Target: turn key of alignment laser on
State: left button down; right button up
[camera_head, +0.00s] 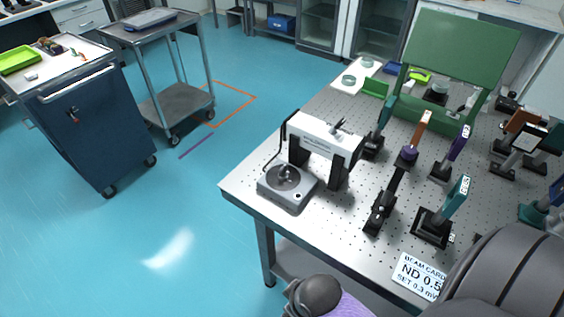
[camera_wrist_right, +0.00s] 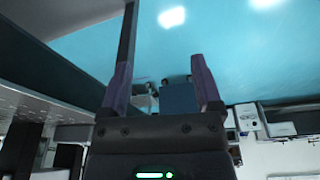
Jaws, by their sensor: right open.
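A white box-shaped device (camera_head: 325,135), which looks like the alignment laser, is held on black supports near the left edge of the perforated table. A small dark part sits on its top. A black cable runs down from its left end to a grey box (camera_head: 290,201) with a round dial and an upright knob (camera_head: 284,171), which looks like the key. The knob's exact setting is too small to read. My right gripper (camera_wrist_right: 160,64) shows in the right wrist view with its two purple fingers apart and nothing between them. My left gripper is out of view.
The optical table (camera_head: 240,188) carries several posts with coloured plates, a green panel (camera_head: 458,48) and a beam card sign (camera_head: 418,275). My arm parts cover its lower right corner.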

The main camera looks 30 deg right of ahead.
jog(key=w+r+n, duration=0.2)
jog(key=w+r, duration=0.3)
jog(key=r, duration=0.1)
jog(key=t+y, duration=0.1)
send_near(284, 168)
jog(key=b+x, duration=0.3)
jog(key=x, duration=0.6)
jog(key=shift+d, duration=0.15)
jog(key=shift+w+f+b, duration=0.2)
jog(key=shift+f+b, duration=0.2)
jog(key=shift+t, duration=0.3)
jog(key=shift+c, duration=0.2)
jog(key=shift+r, duration=0.1)
grip_shut()
